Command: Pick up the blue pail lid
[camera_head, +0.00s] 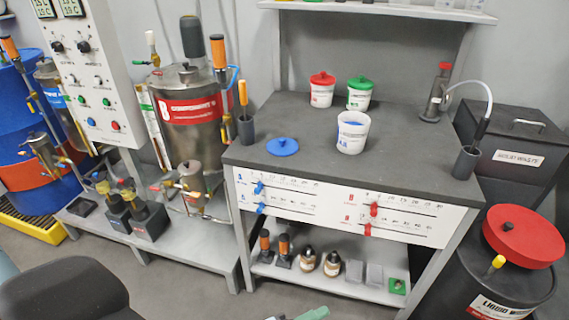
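The blue pail lid (282,147) lies flat on the grey bench top (232,155), near its front left edge, with a small knob on top. A white pail (351,143) stands open to the right of the lid, with something blue inside.
A red-lidded pail (321,93) and a green-lidded pail (359,97) stand farther back. A dark holder with an orange-handled tool (244,100) stands left of the lid. Bench space around the lid is clear.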

